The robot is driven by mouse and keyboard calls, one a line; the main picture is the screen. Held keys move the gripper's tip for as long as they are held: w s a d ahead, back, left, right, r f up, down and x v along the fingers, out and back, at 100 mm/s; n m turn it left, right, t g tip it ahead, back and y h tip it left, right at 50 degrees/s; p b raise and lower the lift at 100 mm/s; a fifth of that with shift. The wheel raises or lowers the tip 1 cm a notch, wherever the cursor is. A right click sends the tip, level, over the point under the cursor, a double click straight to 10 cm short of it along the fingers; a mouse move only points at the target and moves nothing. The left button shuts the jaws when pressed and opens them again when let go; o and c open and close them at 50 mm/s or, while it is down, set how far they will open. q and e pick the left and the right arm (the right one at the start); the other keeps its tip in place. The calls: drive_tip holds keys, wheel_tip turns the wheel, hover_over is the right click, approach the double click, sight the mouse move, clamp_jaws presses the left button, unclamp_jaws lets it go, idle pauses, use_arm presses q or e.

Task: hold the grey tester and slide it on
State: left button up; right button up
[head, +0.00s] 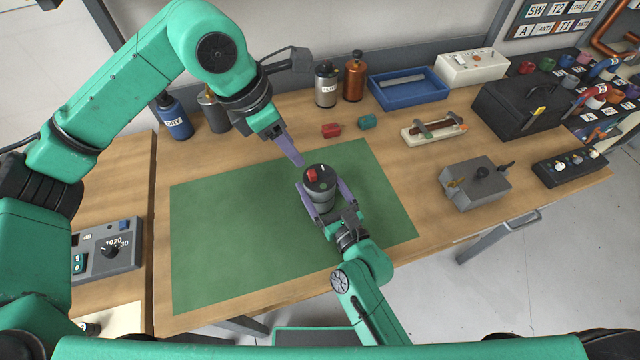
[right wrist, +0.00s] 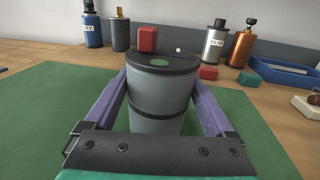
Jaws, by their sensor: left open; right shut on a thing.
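The grey tester (head: 320,196) is an upright grey cylinder with a black top, standing on the green mat (head: 230,225). Its top carries a red block-shaped switch (head: 311,175), a green round patch and a small white mark. My right gripper (head: 325,192) is shut on the tester, with one purple finger on each side; the right wrist view shows the tester (right wrist: 160,105) between both fingers. My left gripper (head: 297,160) is open and empty, just above and to the left of the tester's top, apart from the switch (right wrist: 148,40). Its fingers overlap in the head view.
Behind the mat stand a blue bottle (head: 174,117), a silver canister (head: 326,84), an orange bottle (head: 354,76) and a blue tray (head: 408,90). Small red (head: 331,130) and green (head: 367,121) blocks lie near the mat's back edge. A grey box (head: 474,184) stands right. The mat's left part is clear.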

use_arm(q)
drive_tip(key=c, duration=0.4)
drive_tip(key=shift+s+d+f+g, duration=0.15)
drive_tip(key=shift+s+f+g, duration=0.05)
drive_tip(key=shift+f+g, duration=0.1)
clamp_jaws()
wheel_tip(320, 180, down, 2)
drive_tip(key=s+d+m+g+h, duration=0.2)
drive_tip(key=s+m+g+h, duration=0.1)
drive_tip(key=h, duration=0.2)
drive_tip(key=a+f+t+h, duration=0.3)
drive_tip(key=a+f+h, duration=0.1)
drive_tip(key=a, duration=0.4)
drive_tip(key=a+f+n+t+h, duration=0.1)
drive_tip(key=a+f+t+h, duration=0.3)
drive_tip(key=a, duration=0.3)
drive_tip(key=shift+s+a+f+h, duration=0.2)
drive_tip(key=shift+a+f+h, duration=0.1)
drive_tip(key=shift+a+f, duration=0.1)
